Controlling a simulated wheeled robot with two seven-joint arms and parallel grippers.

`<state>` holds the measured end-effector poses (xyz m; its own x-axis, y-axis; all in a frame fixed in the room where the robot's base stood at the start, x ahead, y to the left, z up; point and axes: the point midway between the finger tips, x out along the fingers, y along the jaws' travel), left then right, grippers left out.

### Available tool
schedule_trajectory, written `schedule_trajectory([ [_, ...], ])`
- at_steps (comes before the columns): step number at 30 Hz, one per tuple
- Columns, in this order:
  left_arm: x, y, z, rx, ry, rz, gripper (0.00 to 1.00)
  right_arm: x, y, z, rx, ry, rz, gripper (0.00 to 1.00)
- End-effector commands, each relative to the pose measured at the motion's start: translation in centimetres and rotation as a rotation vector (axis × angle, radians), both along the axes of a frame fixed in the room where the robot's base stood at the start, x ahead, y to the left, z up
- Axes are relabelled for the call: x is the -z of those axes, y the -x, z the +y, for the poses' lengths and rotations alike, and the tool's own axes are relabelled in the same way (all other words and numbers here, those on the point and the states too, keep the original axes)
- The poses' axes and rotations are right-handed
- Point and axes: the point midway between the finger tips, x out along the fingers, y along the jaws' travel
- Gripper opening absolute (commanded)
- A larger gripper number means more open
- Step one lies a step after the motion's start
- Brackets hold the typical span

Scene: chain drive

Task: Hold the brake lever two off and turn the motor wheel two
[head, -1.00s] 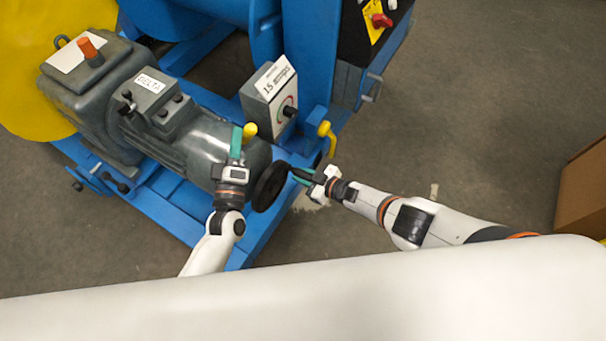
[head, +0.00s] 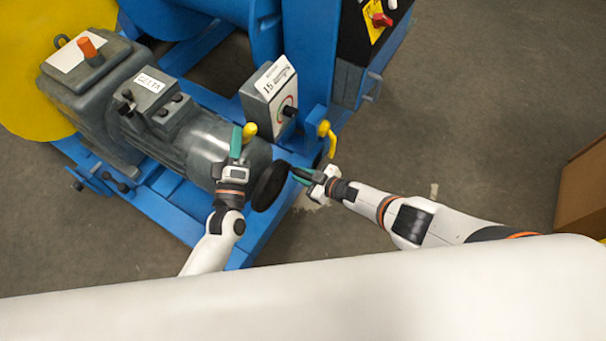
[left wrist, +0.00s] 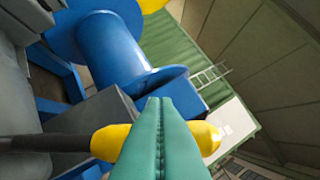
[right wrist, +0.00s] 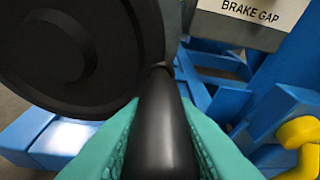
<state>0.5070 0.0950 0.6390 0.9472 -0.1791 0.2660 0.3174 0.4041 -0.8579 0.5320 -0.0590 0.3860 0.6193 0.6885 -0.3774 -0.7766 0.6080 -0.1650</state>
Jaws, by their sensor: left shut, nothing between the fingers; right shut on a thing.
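The motor (head: 195,135) is a grey ribbed body with a DELTA label. The black motor wheel (head: 268,188) sits at its near right end. My right gripper (head: 301,175) is shut on the wheel's black handle (right wrist: 165,120), which lies between the green fingers in the right wrist view. My left gripper (head: 236,142) is shut and empty at the yellow-knobbed brake lever (head: 250,131). In the left wrist view, the closed green fingers (left wrist: 166,105) cross in front of the yellow knob (left wrist: 205,137), hiding its middle. Whether they touch it I cannot tell.
A grey box (head: 272,98) with a dial and label stands behind the wheel; its BRAKE GAP plate (right wrist: 250,12) shows in the right wrist view. Another yellow-ended lever (head: 326,132) is close above my right gripper. Blue frame (head: 180,214) lies below. Floor at right is clear before a cardboard box (head: 585,190).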

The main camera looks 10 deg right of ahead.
Motion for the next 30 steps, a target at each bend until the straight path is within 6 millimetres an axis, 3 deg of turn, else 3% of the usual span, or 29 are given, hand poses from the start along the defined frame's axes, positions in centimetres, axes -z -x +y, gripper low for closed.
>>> schedule_trajectory([
  [1, 0.54, 0.27, -0.68, 0.015, -0.004, 0.015, 0.0, 0.36, 0.41, 0.15, -0.005, 0.003, 0.005, 0.0],
  [10, 0.52, 0.26, -0.69, 0.015, -0.004, 0.015, 0.0, 0.4, 0.49, 0.19, -0.005, 0.004, 0.006, 0.0],
  [11, 0.52, 0.26, -0.69, 0.015, -0.004, 0.015, 0.0, 0.41, 0.5, 0.19, -0.006, 0.004, 0.007, 0.25],
  [15, 0.51, 0.26, -0.68, 0.014, -0.004, 0.014, 0.0, 0.33, 0.4, 0.16, -0.004, 0.002, 0.005, 0.45],
  [30, 0.53, 0.28, -0.68, 0.015, -0.004, 0.015, 0.0, 0.15, 0.57, -0.56, -0.001, 0.0, 0.003, 0.45],
])
